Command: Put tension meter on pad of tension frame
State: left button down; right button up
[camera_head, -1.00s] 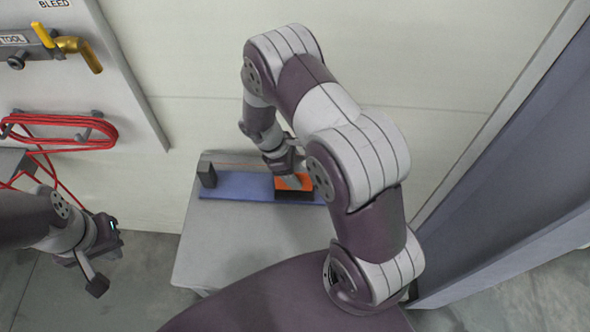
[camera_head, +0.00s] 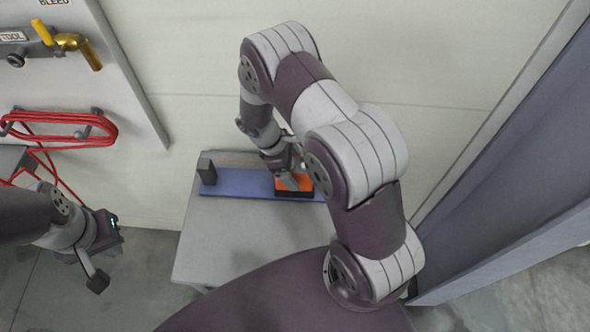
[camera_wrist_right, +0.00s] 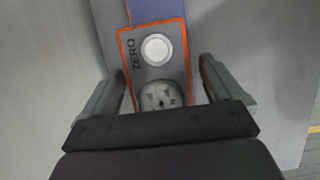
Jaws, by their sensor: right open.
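The tension meter (camera_head: 307,183), orange with a black lower front, sits at the right part of a long blue base on the table. In the right wrist view the meter (camera_wrist_right: 178,70) shows a grey face with an orange edge, the word ZERO, a white round button and a dial partly hidden by my gripper. My right gripper (camera_head: 291,183) is at the meter; in the wrist view its open fingers (camera_wrist_right: 162,78) stand on either side of it. I cannot tell whether they touch it. My left gripper (camera_head: 88,268) hangs left of the table, away from the meter; its opening is unclear.
The blue base (camera_head: 235,184) carries a dark upright block (camera_head: 206,168) at its left end. The grey table (camera_head: 235,245) is clear in front. A panel with red hose (camera_head: 70,128) and a yellow valve (camera_head: 75,42) is at left; a grey-blue panel (camera_head: 520,180) stands at right.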

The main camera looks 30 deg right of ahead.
jog(key=shift+m+y, duration=0.3)
jog(key=shift+m, duration=0.1)
jog(key=v, duration=0.3)
jog(key=b+v, duration=0.1)
jog(key=v, duration=0.3)
jog(key=s+v, duration=0.1)
jog(key=v, duration=0.2)
jog(key=shift+w+a+r+b, duration=0.15)
jog(key=shift+a+r+b, duration=0.2)
jog(key=shift+b, duration=0.05)
jog(key=s+a+r+m+t+y, duration=0.1)
jog(key=s+r+m+t+y, duration=0.2)
jog(key=s+r+m, duration=0.3)
jog(key=s+m, duration=0.4)
jog(key=shift+s+m+t, duration=0.35)
jog(key=shift+m+t, duration=0.05)
jog(key=shift+s+a, duration=0.1)
jog(key=shift+s, duration=0.05)
